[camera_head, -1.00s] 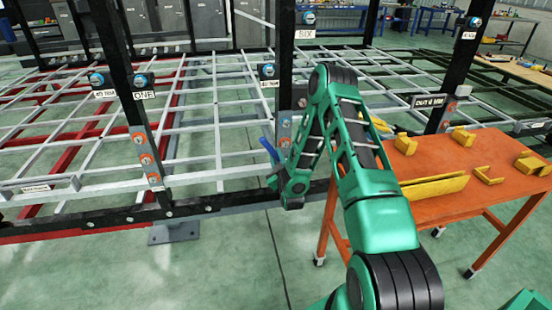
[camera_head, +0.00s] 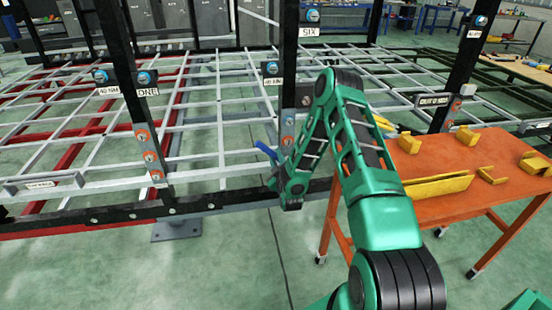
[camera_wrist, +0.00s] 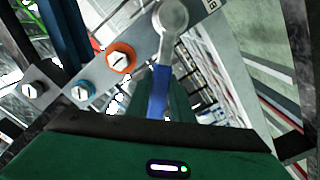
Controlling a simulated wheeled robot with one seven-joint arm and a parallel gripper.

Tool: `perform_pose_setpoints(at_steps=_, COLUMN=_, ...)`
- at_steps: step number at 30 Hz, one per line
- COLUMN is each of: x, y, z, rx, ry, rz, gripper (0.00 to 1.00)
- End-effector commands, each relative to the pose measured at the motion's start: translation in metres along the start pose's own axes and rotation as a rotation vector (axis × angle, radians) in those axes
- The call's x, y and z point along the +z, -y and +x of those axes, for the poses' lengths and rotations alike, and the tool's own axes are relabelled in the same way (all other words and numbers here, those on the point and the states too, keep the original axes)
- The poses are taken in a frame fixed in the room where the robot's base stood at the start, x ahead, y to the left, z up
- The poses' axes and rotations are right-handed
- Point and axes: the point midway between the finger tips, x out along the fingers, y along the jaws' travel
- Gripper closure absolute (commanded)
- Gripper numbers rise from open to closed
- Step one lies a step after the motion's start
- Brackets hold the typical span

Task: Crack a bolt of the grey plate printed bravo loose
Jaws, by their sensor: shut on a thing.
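A wrench with a blue handle (camera_wrist: 158,92) and a round grey head (camera_wrist: 171,18) is in my gripper (camera_wrist: 160,100), which is shut on the handle. In the wrist view the head lies over a grey plate (camera_wrist: 143,42); whether it sits on a bolt is hidden. An orange-ringed bolt (camera_wrist: 120,58) is left of the head, with a blue-ringed bolt (camera_wrist: 83,90) beyond it. Only a fragment of the plate's print shows at the top edge, so I cannot read bravo. In the head view the blue handle (camera_head: 265,151) shows beside the middle post; my arm hides the jaws.
The black middle post (camera_head: 288,65) carries a plate with several bolts (camera_head: 288,130). A left post has orange-ringed bolts (camera_head: 150,156). An orange table (camera_head: 430,210) with yellow brackets (camera_head: 436,188) stands at the right, close to my arm. Open floor lies in front.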

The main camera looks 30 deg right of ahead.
Motion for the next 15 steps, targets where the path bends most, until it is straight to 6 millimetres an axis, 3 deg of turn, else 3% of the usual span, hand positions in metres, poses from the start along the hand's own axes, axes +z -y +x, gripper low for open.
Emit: perform_pose_setpoints(at_steps=15, x=-0.0007, y=0.0059, z=0.0003, rx=0.001, ry=-0.001, rz=-0.071, gripper=1.0)
